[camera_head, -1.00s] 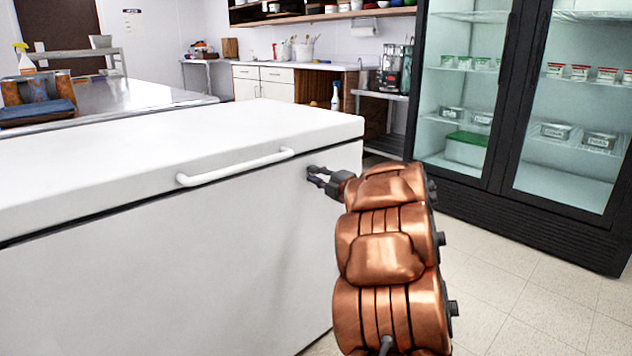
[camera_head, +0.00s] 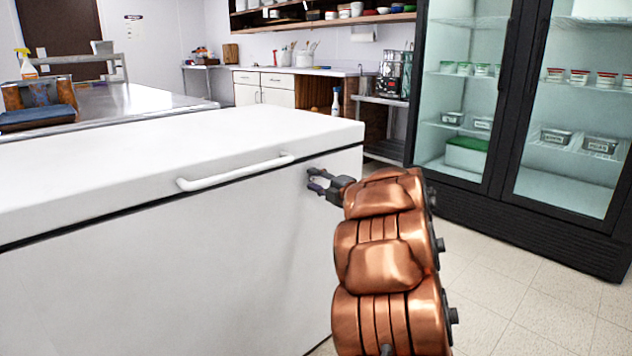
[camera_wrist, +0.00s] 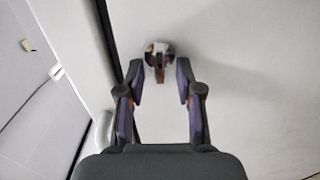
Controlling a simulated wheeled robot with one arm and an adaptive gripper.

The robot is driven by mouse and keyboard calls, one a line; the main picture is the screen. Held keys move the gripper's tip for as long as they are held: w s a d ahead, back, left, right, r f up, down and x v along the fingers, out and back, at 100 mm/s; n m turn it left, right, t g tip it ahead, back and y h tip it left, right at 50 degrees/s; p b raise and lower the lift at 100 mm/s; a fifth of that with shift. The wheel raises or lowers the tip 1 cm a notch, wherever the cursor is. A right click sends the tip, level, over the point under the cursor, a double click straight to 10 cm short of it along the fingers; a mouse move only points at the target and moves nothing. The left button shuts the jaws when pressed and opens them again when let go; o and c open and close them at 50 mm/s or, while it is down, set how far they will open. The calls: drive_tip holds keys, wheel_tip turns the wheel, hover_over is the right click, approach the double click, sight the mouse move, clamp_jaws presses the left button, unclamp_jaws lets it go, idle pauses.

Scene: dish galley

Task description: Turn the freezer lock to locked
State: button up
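The white chest freezer (camera_head: 230,250) stands at left with its lid down and a white bar handle (camera_head: 235,172) on its front. My gripper (camera_head: 312,180) is at the freezer's front face, right of the handle and below the lid edge. In the wrist view my gripper (camera_wrist: 159,80) is open, its two fingers apart. A small shiny metallic piece, seemingly the lock (camera_wrist: 158,58), shows on the white face just beyond and between the fingertips. Contact with the fingers cannot be told. Its turned position is too small to read. In the head view I cannot make the lock out.
A black glass-door refrigerator (camera_head: 520,120) stands at the right. A steel table (camera_head: 130,97) and a counter with white cabinets (camera_head: 263,90) are behind the freezer. The tiled floor (camera_head: 510,285) between the freezer and the refrigerator is clear.

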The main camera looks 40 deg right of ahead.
drive_tip(key=shift+s, duration=0.1)
drive_tip(key=s, duration=1.1)
drive_tip(key=shift+s+a, duration=0.15)
drive_tip(key=shift+s, duration=0.25)
drive_tip(key=w+r+m+g+h+p, duration=0.1)
drive_tip(key=w+r+m+h+p, duration=0.15)
drive_tip(key=r+p, duration=0.35)
drive_tip(key=w+r+m+g+h+p, duration=0.1)
drive_tip(key=w+r+m+h+p, duration=0.15)
drive_tip(key=r+m+p, duration=0.35)
drive_tip(key=s+a+r+m+g+h+p, duration=0.3)
drive_tip(key=a+r+m+g+h+p, duration=0.15)
drive_tip(key=r+p, duration=0.4)
drive_tip(key=s+a+r+m+g+y+p, duration=0.1)
drive_tip(key=s+a+r+g+y+p, duration=0.1)
drive_tip(key=s+a+p, duration=0.5)
drive_tip(key=s+a+r+m+g+y+p, duration=0.2)
drive_tip(key=s+a+g+y+p, duration=0.2)
drive_tip(key=s+a+g+p, duration=0.3)
drive_tip(key=s+a+r+m+g+y+p, duration=0.2)
drive_tip(key=s+a+p, duration=0.7)
drive_tip(key=a, duration=1.5)
drive_tip(key=s+g+y, duration=0.2)
drive_tip(key=s, duration=0.3)
drive_tip(key=shift+s, duration=0.4)
drive_tip(key=shift+a, duration=0.1)
